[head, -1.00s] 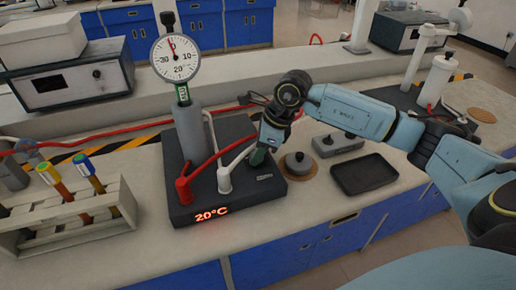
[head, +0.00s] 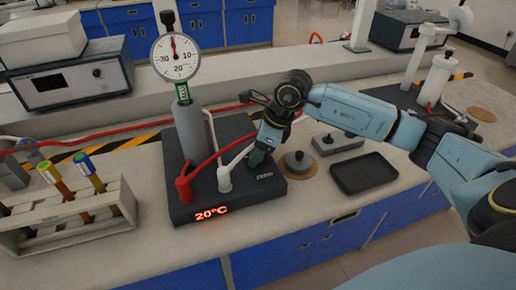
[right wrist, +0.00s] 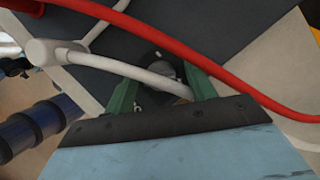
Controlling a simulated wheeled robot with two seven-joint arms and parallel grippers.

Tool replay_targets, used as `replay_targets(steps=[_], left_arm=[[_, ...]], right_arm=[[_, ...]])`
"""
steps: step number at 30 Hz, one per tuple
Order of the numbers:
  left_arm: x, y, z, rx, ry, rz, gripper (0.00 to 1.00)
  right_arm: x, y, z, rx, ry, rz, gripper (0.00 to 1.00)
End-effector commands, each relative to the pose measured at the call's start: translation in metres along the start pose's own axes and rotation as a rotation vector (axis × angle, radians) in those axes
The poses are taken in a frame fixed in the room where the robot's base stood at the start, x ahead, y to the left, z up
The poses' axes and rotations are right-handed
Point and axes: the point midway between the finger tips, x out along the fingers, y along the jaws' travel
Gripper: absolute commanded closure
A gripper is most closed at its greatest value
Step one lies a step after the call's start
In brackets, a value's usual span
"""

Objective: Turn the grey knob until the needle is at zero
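The round white gauge (head: 175,58) stands on a grey cylinder on the dark box (head: 215,208). Its red needle points almost straight up, at the top of the dial; the small marks there are hard to read. My right gripper (head: 258,157) reaches down onto the box and hides the knob in the head view. My left gripper is not in view.
Red (head: 184,184) and white (head: 224,178) cables plug into the box beside my gripper. A tube rack (head: 70,222) stands at left. A round grey piece (head: 299,162) and a black tray (head: 364,174) lie to the right. The box's front display reads 20°C.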

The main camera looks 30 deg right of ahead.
Motion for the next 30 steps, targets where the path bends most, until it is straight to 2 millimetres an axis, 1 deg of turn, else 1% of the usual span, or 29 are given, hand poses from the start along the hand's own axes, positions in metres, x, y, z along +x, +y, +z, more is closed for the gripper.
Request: replay_targets(steps=[5,8,10,11,12,21,25,30], left_arm=[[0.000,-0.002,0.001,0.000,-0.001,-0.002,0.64],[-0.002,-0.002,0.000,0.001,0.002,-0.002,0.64],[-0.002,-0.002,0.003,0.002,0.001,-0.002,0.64],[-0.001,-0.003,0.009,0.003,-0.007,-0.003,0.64],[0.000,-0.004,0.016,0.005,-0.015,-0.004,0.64],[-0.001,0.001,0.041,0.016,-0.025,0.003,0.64],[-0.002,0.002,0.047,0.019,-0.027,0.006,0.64],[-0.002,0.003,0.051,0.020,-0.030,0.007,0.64]], right_arm=[[-0.001,0.000,0.000,0.000,0.001,0.001,0.45],[-0.008,0.000,0.000,0.000,0.001,-0.001,0.45],[-0.018,-0.001,0.000,-0.001,0.000,-0.001,0.45],[-0.024,-0.001,0.000,-0.001,0.000,-0.002,0.45],[-0.032,-0.001,0.000,-0.002,0.000,-0.004,0.45],[-0.099,-0.001,0.000,0.000,-0.001,-0.003,0.45],[-0.119,-0.001,0.000,0.000,0.000,-0.003,0.45],[-0.132,0.000,0.000,0.000,0.001,-0.001,0.45]])
